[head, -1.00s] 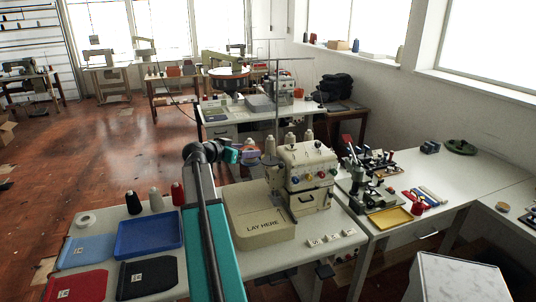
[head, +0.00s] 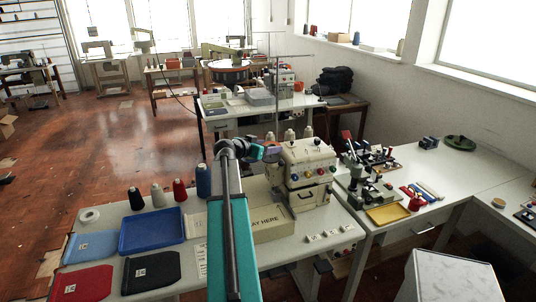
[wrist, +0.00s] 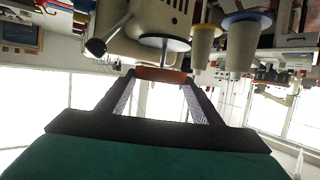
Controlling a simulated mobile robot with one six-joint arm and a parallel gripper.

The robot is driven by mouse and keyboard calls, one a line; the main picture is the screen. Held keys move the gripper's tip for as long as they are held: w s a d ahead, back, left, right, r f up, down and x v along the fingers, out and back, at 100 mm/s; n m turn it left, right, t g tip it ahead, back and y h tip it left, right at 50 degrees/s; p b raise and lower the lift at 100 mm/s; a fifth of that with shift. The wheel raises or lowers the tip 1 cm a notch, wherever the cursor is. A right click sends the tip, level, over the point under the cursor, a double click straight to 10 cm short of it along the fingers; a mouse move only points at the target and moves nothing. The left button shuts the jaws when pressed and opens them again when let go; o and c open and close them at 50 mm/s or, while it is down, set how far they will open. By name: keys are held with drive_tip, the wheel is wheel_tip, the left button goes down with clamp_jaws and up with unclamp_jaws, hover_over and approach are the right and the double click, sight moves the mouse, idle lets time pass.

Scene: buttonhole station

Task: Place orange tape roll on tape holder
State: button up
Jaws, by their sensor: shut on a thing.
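My gripper (head: 268,152) is at the left side of the cream sewing machine (head: 303,170), up at the height of its top. In the wrist view, which is upside down, my gripper (wrist: 160,82) is shut on the orange tape roll (wrist: 160,75), seen edge-on as an orange-brown band between the fingertips. A dark disc with a thin spindle, apparently the tape holder (wrist: 165,43), is just beyond the roll. The spindle's end lines up closely with the roll; I cannot tell whether they touch. In the head view my gripper hides the holder.
Thread cones (wrist: 206,45) stand close beside the holder. The cream box marked "LAY HERE" (head: 272,222) lies below my arm. A blue tray (head: 151,231), several thread spools (head: 158,196) and a white roll (head: 89,215) are at left. A yellow tray (head: 388,214) is at right.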

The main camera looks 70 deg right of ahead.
sight(268, 159)
drive_tip(key=shift+f, duration=0.1)
drive_tip(key=shift+f+p, duration=0.95)
drive_tip(key=shift+f, duration=0.65)
drive_tip(key=shift+f, duration=0.1)
drive_tip(key=o, duration=0.8)
drive_tip(key=shift+c, duration=0.2)
drive_tip(key=shift+a, duration=0.25)
drive_tip(key=b+v, duration=0.4)
drive_tip(key=v, duration=0.7)
drive_tip(key=shift+a+r, duration=0.2)
drive_tip(key=shift+r, duration=0.1)
